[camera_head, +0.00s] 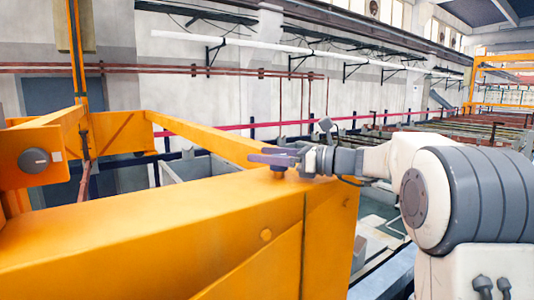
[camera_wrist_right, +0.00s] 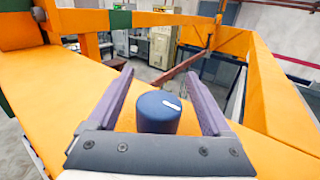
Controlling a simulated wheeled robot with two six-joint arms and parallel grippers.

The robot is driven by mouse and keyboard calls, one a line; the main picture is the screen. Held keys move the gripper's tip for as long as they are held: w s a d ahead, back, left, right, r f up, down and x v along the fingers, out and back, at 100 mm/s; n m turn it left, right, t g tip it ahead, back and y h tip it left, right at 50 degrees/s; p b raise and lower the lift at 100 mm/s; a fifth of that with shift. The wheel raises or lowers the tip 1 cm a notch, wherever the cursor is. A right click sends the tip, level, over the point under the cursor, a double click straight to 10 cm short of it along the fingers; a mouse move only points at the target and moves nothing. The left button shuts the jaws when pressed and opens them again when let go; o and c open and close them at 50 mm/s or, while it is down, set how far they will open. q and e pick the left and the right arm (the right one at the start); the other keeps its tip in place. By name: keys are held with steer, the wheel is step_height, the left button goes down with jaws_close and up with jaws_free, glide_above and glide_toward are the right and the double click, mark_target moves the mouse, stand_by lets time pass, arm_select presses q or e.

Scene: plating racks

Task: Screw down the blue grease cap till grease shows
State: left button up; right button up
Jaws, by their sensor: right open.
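The blue grease cap (camera_wrist_right: 158,113) stands upright on the orange beam, with a white mark on its top. In the right wrist view it sits between the fingers of my right gripper (camera_wrist_right: 160,100), with a gap on each side. My right gripper (camera_head: 275,158) is open. In the head view the cap (camera_head: 278,168) shows only as a small dark piece under the fingers. No grease is visible around it. My left gripper is not in view.
The orange beam (camera_head: 150,230) fills the lower left, joined to more orange frame members (camera_head: 210,140). An orange plate with a dark round knob (camera_head: 35,160) stands at left. Grey tanks (camera_head: 190,167) lie beyond the beam. Cabinets (camera_wrist_right: 160,45) stand far back.

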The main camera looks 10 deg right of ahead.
mark_target(280, 154)
jaws_close()
steer(key=shift+f+m+t+h+b, duration=0.15)
steer(key=shift+m+t+h+b, duration=0.3)
steer(key=shift+b, duration=0.35)
steer(key=m+t+h+b, duration=0.3)
steer(key=h+b, duration=0.1)
steer(key=w+d+m+t+h+b, duration=0.1)
steer(key=m+t+h+b, duration=0.1)
steer(key=h+b, duration=0.1)
steer(key=shift+m+t, duration=0.35)
steer(key=shift+d+m+t+h+b, duration=0.2)
steer(key=shift+m+t+h+b, duration=0.2)
steer(key=shift+m+h+b, duration=0.6)
steer(key=shift+w+d+m+t+h, duration=0.15)
steer(key=shift+m+h, duration=0.3)
steer(key=shift+h, duration=0.55)
steer(key=shift+s+d+m+t+h, duration=0.15)
steer(key=shift+m+h, duration=0.3)
steer(key=shift+h, duration=0.5)
steer(key=shift+w+d+r+m+h+b, duration=0.1)
steer(key=shift+d+r+m+h+b, duration=0.1)
steer(key=shift+m+h+b, duration=0.55)
